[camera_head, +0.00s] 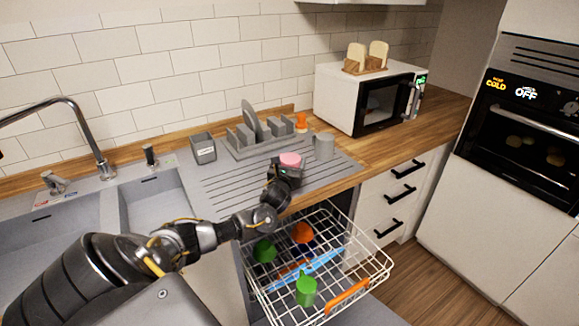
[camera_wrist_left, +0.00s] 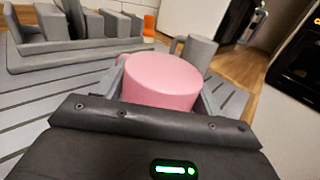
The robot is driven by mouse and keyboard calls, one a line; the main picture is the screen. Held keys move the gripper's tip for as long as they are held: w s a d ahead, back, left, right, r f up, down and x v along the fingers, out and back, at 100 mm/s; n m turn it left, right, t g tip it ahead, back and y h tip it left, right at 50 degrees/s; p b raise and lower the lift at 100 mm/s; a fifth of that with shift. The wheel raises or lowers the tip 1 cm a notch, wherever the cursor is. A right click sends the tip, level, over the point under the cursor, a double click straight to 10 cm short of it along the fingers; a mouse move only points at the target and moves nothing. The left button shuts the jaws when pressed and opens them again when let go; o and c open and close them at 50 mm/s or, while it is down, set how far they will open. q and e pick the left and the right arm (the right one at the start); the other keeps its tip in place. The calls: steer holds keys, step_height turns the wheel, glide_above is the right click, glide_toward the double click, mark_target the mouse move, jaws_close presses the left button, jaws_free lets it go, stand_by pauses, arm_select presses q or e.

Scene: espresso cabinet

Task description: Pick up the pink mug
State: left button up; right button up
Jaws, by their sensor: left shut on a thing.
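The pink mug (camera_head: 290,160) is over the grey drainboard, at the end of my left arm. My left gripper (camera_head: 287,170) is shut on it. In the left wrist view the pink mug (camera_wrist_left: 163,82) sits between the two fingers of my left gripper (camera_wrist_left: 160,90), its flat pink top facing up. Its lower part is hidden behind the gripper body. I cannot tell whether it touches the drainboard. My right gripper is not in view.
A grey mug (camera_head: 324,146) stands just right of the pink mug. A dish rack (camera_head: 262,142) is behind, and a microwave (camera_head: 362,97) with bread on top is at back right. Below, an open dishwasher rack (camera_head: 376,262) holds green and orange items. The sink (camera_head: 150,205) is at left.

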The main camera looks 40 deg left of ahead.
arm_select(q)
steer(key=shift+r, duration=0.1)
steer(key=shift+r+b, duration=0.35)
steer(key=shift+r, duration=0.3)
steer(key=d+r, duration=0.1)
steer(key=r, duration=0.1)
steer(key=s+d+r+b, duration=0.1)
steer(key=r, duration=0.1)
steer(key=s+d+r, duration=0.1)
steer(key=r, duration=0.1)
steer(key=shift+s+d+r, duration=0.1)
steer(key=shift+s+r, duration=0.05)
steer(key=shift+s, duration=0.05)
steer(key=s+d+r+p, duration=0.5)
steer(key=s+d+p, duration=0.1)
steer(key=d+p, duration=0.1)
steer(key=shift+d+r, duration=0.15)
steer(key=shift+d, duration=0.2)
steer(key=shift+s, duration=0.15)
